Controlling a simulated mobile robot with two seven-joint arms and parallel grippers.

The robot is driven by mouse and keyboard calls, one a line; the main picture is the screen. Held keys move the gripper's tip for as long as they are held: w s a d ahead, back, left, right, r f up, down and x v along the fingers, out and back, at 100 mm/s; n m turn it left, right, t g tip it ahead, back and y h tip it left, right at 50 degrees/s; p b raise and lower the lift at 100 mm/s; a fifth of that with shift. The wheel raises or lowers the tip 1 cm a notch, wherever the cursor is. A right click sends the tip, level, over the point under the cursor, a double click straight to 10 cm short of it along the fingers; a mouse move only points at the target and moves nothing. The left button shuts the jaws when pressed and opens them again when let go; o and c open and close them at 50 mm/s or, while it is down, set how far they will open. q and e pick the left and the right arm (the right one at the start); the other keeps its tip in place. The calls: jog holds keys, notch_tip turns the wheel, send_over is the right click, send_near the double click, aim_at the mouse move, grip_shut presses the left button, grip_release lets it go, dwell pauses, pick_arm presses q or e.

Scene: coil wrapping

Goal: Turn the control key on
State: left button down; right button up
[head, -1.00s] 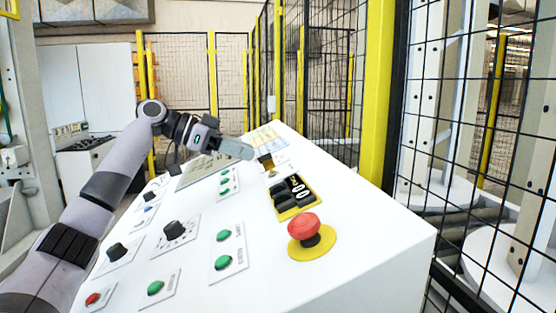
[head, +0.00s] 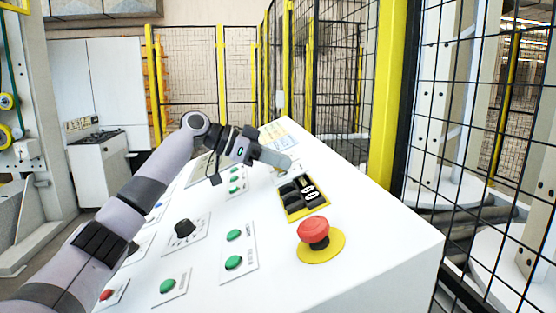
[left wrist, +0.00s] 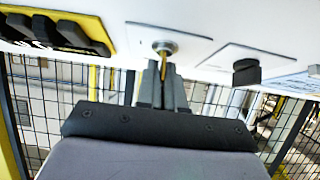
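The control key (left wrist: 163,70) is a thin gold-coloured piece in a round metal lock (left wrist: 166,46) on a white plate, seen in the left wrist view. My left gripper (left wrist: 163,84) has its two grey fingers close together, one on each side of the key, with almost no gap left. In the head view my left gripper (head: 290,163) reaches over the far part of the white console (head: 365,220), its fingertips at the plate beyond the black switches. The fingers hide the key there. My right gripper is in neither view.
A red emergency button (head: 313,230) on a yellow base stands at the console's near right. Black switches on a yellow plate (head: 296,208) lie close to the fingertips. Green buttons (head: 233,262) and a black knob (head: 184,229) are nearer. A mesh fence (head: 460,130) stands on the right.

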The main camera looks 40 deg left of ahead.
pick_arm(q)
jog(key=shift+m+h, duration=0.3)
jog(key=m+g+h, duration=0.1)
jog(key=m+g, duration=0.1)
jog(key=m, duration=0.1)
jog(key=shift+d+r+m+h, duration=0.1)
jog(key=shift+m+h, duration=0.3)
jog(key=shift+s+m+g+h, duration=0.1)
jog(key=shift+m+g+h, duration=0.3)
jog(key=shift+m+g, duration=1.15)
jog(key=shift+m, duration=0.65)
jog(key=c, duration=1.3)
grip_release()
jog(key=shift+c, duration=0.2)
jog(key=shift+f+n, duration=0.2)
jog(key=shift+n, duration=0.2)
